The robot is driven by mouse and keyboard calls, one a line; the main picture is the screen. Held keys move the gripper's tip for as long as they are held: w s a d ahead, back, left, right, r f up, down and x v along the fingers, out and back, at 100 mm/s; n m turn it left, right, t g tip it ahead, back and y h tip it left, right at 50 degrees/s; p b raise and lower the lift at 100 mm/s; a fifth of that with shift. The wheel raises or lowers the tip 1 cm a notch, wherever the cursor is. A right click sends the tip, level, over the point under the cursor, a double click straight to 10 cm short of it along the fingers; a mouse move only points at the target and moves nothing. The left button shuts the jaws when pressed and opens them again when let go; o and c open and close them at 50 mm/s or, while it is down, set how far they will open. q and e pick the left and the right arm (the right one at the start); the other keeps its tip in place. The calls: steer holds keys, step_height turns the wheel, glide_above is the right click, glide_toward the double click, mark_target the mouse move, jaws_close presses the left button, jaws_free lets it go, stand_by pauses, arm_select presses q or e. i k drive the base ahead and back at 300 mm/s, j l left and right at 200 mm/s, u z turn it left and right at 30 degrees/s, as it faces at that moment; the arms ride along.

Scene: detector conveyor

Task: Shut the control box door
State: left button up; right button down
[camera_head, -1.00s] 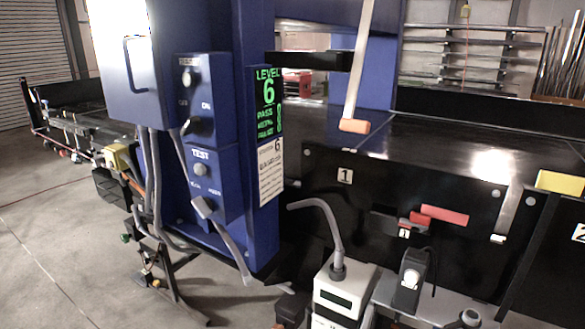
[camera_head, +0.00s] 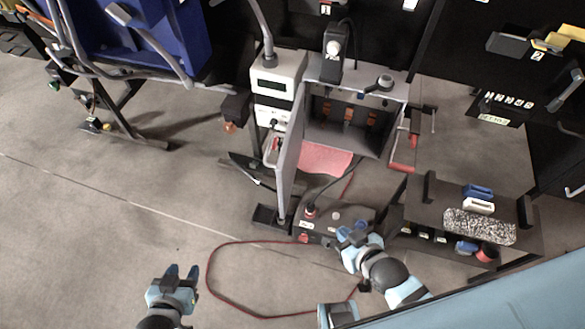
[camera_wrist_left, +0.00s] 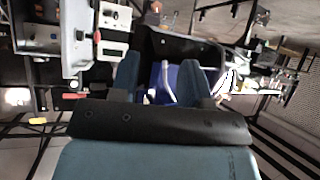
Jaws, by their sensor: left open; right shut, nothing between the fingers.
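The grey control box (camera_head: 395,92) stands low at the middle of the head view. Its front is open, with orange and dark parts visible inside. Its door (camera_head: 287,170) is a thin grey panel at the box's left side, swung out toward me and seen nearly edge-on. My left gripper (camera_head: 182,272) is open and empty over the floor, left of the door and nearer to me. Its two fingers also show apart in the left wrist view (camera_wrist_left: 158,78). My right gripper (camera_head: 350,232) is shut and empty, right of the door's near end, in front of the box.
A white instrument (camera_head: 278,80) stands behind the door. A low dark unit (camera_head: 335,218) with a cable sits between the door and my right gripper. A dark shelf (camera_head: 415,217) with small items is at the right. A red cable (camera_head: 208,270) loops over the floor.

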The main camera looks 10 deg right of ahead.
mark_target(286, 167)
steer(key=k+z, duration=0.15)
steer(key=z, duration=0.3)
steer(key=k+l+z, duration=0.1)
steer(key=z, duration=0.4)
steer(key=j+z, duration=0.3)
steer(key=i+j+z, duration=0.1)
steer(key=j+z, duration=0.2)
steer(key=j, duration=0.55)
steer(key=i+j, duration=0.15)
steer(key=j, duration=0.9)
steer(key=k+z, duration=0.1)
steer(key=k+l, duration=0.05)
steer(key=k, duration=0.05)
